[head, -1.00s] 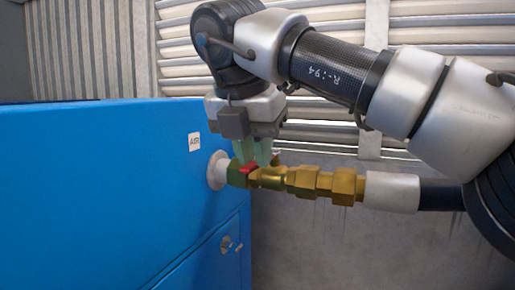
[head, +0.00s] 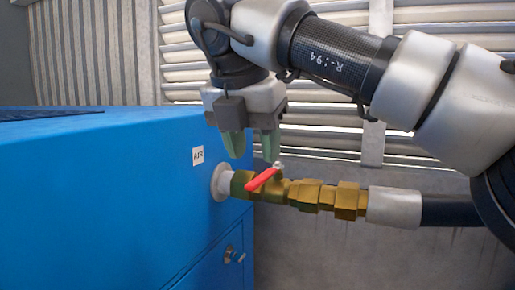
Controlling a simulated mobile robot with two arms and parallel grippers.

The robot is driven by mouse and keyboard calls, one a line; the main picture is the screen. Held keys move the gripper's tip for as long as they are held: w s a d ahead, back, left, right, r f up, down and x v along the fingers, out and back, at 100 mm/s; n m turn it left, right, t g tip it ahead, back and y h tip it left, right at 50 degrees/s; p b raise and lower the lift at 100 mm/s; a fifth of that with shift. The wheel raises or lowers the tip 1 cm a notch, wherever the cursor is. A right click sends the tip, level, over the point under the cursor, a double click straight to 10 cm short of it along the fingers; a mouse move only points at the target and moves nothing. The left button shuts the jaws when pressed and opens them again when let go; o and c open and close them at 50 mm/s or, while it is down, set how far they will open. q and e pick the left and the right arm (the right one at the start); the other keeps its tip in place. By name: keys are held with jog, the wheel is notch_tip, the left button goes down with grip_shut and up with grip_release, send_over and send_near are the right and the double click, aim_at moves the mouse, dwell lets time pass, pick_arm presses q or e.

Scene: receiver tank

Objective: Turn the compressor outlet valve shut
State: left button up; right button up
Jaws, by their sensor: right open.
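The compressor outlet valve is a brass ball valve (head: 285,190) on the pipe that comes out of the blue cabinet. Its red lever (head: 263,179) runs from the stem toward the lower left of the picture, at a slant across the brass body. I cannot tell its exact angle to the pipe. My right gripper (head: 253,153) points down just above the valve. Its two green fingers are open and apart, with nothing between them. The fingertips sit above the lever and look clear of it. My left gripper is not in view.
The blue cabinet (head: 100,190) fills the left, with a small label (head: 198,155) above the outlet and a latch (head: 233,255) on its lower door. A black hose (head: 450,209) leaves the valve's fittings to the right. A ribbed wall stands behind.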

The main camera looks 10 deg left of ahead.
pick_arm(q)
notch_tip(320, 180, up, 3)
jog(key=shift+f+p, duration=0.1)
jog(key=shift+p, duration=0.75)
pick_arm(e)
jog(key=v, duration=0.7)
